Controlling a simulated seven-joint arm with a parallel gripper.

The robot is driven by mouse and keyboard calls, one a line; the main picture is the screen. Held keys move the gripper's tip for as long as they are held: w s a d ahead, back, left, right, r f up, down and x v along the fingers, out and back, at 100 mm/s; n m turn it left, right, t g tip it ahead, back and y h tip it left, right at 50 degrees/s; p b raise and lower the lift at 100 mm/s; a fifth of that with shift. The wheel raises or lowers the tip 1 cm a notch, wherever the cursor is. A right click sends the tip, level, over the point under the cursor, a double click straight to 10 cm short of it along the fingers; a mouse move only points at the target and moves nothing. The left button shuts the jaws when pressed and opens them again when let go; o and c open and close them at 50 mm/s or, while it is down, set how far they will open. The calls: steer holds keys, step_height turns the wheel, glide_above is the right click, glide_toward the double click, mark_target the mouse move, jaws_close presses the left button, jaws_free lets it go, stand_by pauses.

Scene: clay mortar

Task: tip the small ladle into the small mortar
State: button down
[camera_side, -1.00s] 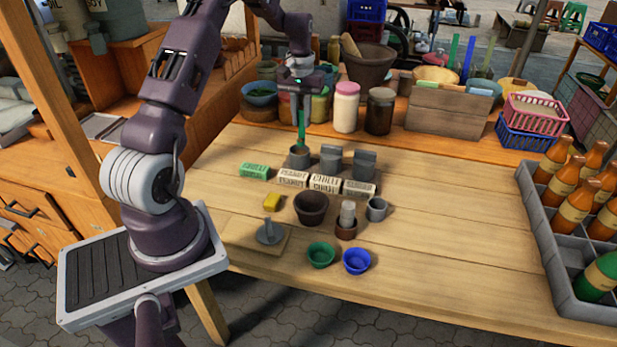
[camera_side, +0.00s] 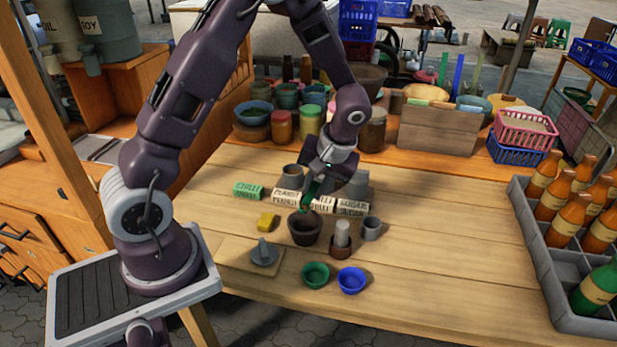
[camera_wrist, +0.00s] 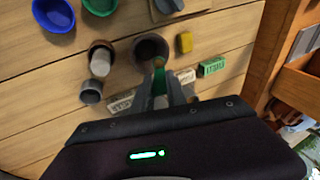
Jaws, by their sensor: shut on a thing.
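The small mortar (camera_side: 304,236), a dark brown bowl, stands upright on the wooden table. It also shows in the wrist view (camera_wrist: 148,44), just beyond my fingertips. My gripper (camera_side: 314,186) is shut on the small ladle (camera_side: 308,199), whose green handle slants down and left towards the mortar's back rim. In the wrist view my gripper (camera_wrist: 167,82) partly covers the ladle (camera_wrist: 159,63), which shows as a bit of green by the mortar's near edge. The ladle's cup and its contents cannot be made out.
Label blocks (camera_side: 287,200) and grey containers (camera_side: 358,182) stand behind the mortar. A yellow block (camera_side: 266,221), a brown cup with a pale cylinder (camera_side: 342,238) and a grey mug (camera_side: 372,229) flank it. Green (camera_side: 315,275) and blue (camera_side: 351,280) bowls stand in front.

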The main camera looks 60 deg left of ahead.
steer(key=y, duration=0.1)
steer(key=d+f+y, duration=0.1)
steer(key=f+y, duration=0.1)
steer(key=shift+w+d+g+y, duration=0.25)
steer(key=shift+d+g+y, duration=0.05)
steer(key=shift+d+g, duration=0.1)
steer(key=y, duration=0.1)
steer(key=d+f+y, duration=0.1)
steer(key=f+g+y, duration=0.1)
steer(key=shift+w+d+f+y, duration=0.15)
steer(key=shift+d+y, duration=0.1)
steer(key=shift+y, duration=0.15)
